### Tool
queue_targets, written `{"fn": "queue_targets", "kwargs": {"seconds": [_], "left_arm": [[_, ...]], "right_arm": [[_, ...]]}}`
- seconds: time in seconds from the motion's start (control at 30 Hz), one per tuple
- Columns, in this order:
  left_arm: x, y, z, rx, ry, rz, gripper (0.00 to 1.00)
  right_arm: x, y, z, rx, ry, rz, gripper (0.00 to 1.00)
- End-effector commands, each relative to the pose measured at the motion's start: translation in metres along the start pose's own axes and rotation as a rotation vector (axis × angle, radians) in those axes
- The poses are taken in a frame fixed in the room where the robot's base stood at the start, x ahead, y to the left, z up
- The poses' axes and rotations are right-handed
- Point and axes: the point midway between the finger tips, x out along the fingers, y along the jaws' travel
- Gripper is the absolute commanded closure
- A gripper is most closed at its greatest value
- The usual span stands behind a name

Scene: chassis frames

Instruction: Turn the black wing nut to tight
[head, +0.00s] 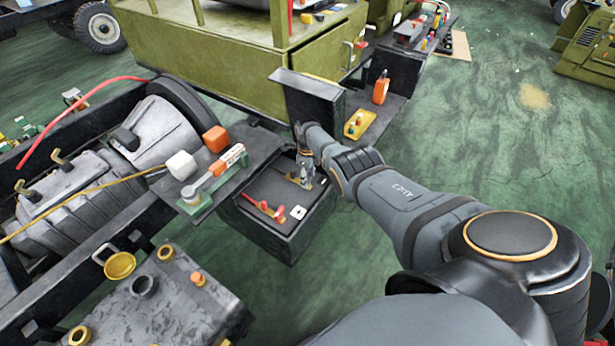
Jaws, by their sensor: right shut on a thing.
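My right gripper (304,178) reaches down onto the top of a black box (272,238), near its back right corner. Its fingers are shut on a small part there, at the place of the black wing nut. The nut itself is hidden between the fingers, so I cannot tell its angle. A small brass-coloured piece shows beside the fingertips. My left gripper is not in view.
An orange bottle (381,88) and yellow tray (359,124) sit behind my arm. Green floor lies right.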

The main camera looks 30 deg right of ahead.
Motion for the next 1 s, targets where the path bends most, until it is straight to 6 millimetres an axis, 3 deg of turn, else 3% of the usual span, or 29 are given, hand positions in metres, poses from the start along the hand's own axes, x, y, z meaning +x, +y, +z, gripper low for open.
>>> {"fn": "queue_targets", "kwargs": {"seconds": [0.03,0.07,0.2,0.67,1.0], "left_arm": [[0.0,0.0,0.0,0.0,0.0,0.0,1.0],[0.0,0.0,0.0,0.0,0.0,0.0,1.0],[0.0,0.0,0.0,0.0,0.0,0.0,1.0],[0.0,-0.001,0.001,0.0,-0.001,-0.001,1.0],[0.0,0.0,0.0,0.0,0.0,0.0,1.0]], "right_arm": [[0.001,-0.001,-0.002,0.0,0.004,0.0,0.85],[0.001,-0.001,-0.002,0.0,0.004,0.0,0.49],[0.001,0.0,-0.001,0.0,0.003,0.0,0.3],[-0.007,-0.001,0.0,0.0,0.0,-0.001,0.3],[-0.053,-0.001,-0.001,-0.001,0.0,-0.002,0.3]]}}
